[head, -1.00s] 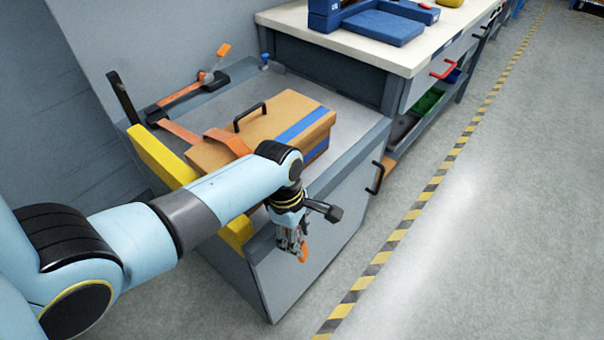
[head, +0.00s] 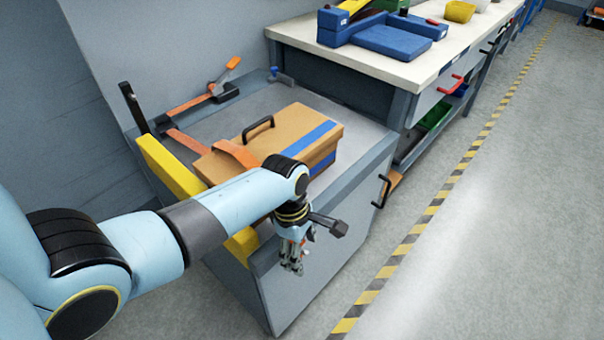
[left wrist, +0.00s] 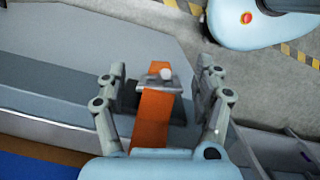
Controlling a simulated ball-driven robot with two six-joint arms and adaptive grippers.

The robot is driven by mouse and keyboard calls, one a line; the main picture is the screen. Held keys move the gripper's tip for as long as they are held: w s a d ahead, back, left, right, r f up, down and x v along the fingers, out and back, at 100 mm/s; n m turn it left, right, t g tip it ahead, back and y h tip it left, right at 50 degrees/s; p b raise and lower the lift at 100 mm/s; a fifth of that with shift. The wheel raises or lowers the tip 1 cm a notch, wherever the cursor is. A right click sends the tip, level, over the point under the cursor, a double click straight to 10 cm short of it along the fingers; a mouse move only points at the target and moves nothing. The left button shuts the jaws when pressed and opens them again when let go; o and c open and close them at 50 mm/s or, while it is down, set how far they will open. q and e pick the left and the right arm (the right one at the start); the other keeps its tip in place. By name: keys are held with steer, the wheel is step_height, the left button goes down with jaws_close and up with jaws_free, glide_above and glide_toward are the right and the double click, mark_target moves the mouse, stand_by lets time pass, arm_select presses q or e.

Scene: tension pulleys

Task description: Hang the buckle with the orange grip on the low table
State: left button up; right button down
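The low table (head: 262,98) is grey, with a tan box (head: 285,130) on it. A device with an upright orange grip (head: 233,63) and a dark base stands at its back left, by an orange strap. Another orange strap (head: 240,156) runs over the box; my arm hides part of it. My left gripper (head: 293,265) points down by the table's front face. In the left wrist view, an orange band with a metal plate (left wrist: 160,82) lies between the fingers of my left gripper (left wrist: 160,90); I cannot tell whether they touch it. My right gripper is out of view.
A yellow bar (head: 170,163) lines the table's left side, and a black post (head: 133,108) stands behind it. A higher workbench (head: 375,60) with blue parts stands behind right. The floor (head: 480,240) right of the table is clear.

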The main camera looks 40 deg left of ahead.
arm_select(q)
steer(key=shift+r, duration=0.1)
step_height(320, 180, up, 12)
steer(key=a, duration=0.1)
steer(key=shift+s+a+f, duration=0.15)
steer(key=shift+a+f, duration=0.05)
steer(key=shift+a, duration=0.2)
